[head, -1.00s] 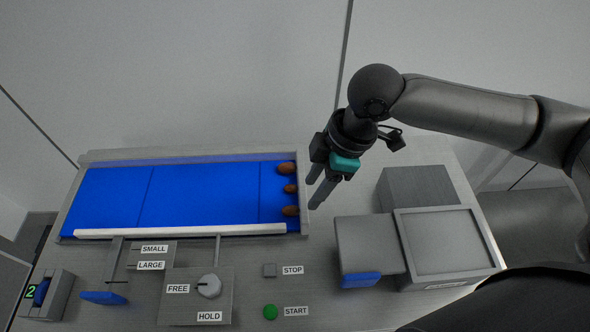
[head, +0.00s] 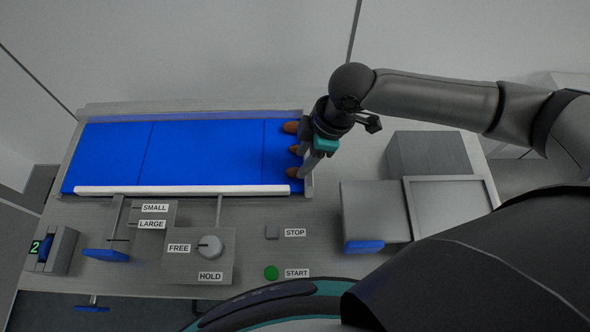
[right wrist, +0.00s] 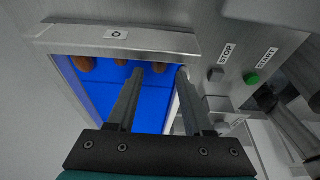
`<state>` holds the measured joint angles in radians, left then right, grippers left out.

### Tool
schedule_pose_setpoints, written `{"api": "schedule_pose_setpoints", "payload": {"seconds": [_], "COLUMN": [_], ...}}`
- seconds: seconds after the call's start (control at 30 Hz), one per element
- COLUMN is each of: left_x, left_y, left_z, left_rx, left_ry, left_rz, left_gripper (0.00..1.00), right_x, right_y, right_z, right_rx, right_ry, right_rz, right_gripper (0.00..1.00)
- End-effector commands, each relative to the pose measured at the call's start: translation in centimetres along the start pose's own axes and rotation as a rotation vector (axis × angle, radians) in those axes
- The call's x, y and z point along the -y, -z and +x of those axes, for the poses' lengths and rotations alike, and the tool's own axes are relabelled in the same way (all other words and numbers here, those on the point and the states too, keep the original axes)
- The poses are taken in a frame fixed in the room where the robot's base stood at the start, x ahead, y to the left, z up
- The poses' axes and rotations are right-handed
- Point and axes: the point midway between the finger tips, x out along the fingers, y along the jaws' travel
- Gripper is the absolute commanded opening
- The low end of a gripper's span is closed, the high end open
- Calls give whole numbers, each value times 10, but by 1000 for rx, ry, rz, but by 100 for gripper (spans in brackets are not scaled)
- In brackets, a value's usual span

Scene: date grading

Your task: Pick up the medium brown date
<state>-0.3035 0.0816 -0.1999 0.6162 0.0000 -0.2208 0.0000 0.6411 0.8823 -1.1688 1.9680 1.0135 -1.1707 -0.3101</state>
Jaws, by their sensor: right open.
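Three brown dates lie in a row across the right end of the blue belt in the head view: a far one (head: 291,127), a middle one (head: 294,149) and a near one (head: 291,172). The far one looks largest and the middle one smallest, so the near one looks medium. My right gripper (head: 309,166) is open, pointing down over the belt's right end beside the near date. In the right wrist view its fingertips (right wrist: 160,72) are on either side of the near date (right wrist: 159,68); contact cannot be told. My left gripper is out of view.
The belt (head: 200,155) has a pale rail (head: 180,190) along its near side and a metal end frame at right. A dial (head: 209,247), a STOP button (head: 271,232) and a green START button (head: 271,272) stand in front. Grey boxes (head: 428,153) are at right.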

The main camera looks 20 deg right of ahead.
Motion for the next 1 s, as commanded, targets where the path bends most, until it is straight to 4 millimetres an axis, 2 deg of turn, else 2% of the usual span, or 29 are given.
{"api": "schedule_pose_setpoints", "payload": {"seconds": [0.3,0.6,1.0], "left_x": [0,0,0], "left_y": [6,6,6], "left_z": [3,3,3], "left_rx": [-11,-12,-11], "left_ry": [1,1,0], "left_rz": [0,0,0], "left_gripper": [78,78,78], "right_x": [0,0,0], "right_y": [0,-1,-1], "right_z": [44,48,48], "right_rx": [1,1,1], "right_ry": [2,1,1], "right_rz": [0,-1,-1], "right_gripper": [51,51,8]}}
